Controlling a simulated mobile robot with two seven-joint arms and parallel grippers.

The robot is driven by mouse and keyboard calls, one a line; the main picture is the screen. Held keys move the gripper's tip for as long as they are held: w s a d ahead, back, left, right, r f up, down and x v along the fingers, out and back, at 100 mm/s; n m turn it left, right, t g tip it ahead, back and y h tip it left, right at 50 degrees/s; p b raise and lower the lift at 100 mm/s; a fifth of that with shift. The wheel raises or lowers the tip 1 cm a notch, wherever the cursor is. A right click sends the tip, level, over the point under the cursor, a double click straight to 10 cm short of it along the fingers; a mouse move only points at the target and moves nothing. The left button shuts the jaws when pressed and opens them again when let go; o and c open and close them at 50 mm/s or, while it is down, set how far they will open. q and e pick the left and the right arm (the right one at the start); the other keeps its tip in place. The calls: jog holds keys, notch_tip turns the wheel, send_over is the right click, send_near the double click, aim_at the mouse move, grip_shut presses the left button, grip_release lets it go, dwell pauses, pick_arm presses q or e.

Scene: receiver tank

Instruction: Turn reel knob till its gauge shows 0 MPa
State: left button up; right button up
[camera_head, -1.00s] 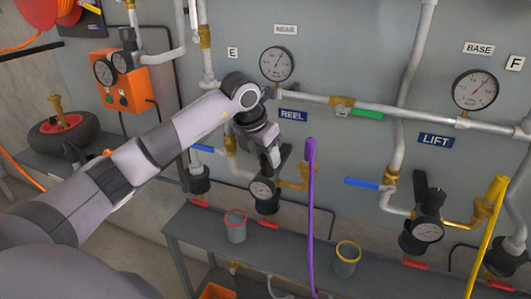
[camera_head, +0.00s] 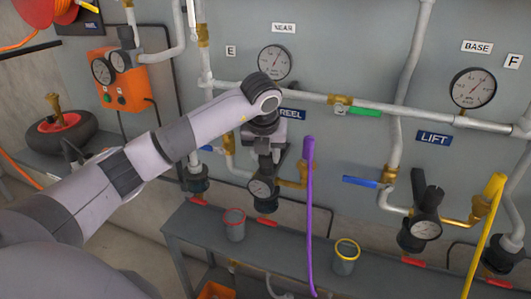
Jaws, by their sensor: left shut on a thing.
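The REEL label (camera_head: 292,115) is on the grey wall panel, partly covered by my left wrist. Below it is the reel regulator with its small round gauge (camera_head: 261,188), whose needle is too small to read. My left gripper (camera_head: 269,155) is at the top of this regulator, shut on the dark reel knob, which the fingers mostly hide. My right gripper is not in view.
A purple hose (camera_head: 310,215) hangs close to the right of the regulator. The LIFT regulator's gauge (camera_head: 427,229) and a yellow hose (camera_head: 484,235) are further right. A grey bench (camera_head: 290,243) below carries a red-rimmed cup (camera_head: 235,225) and a yellow-rimmed cup (camera_head: 345,258).

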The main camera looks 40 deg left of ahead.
aim_at(264, 177)
pick_arm(q)
jog(key=shift+r, duration=0.1)
jog(key=o, duration=1)
jog(key=shift+o, duration=0.2)
jog(key=v, duration=0.7)
jog(key=shift+b, duration=0.35)
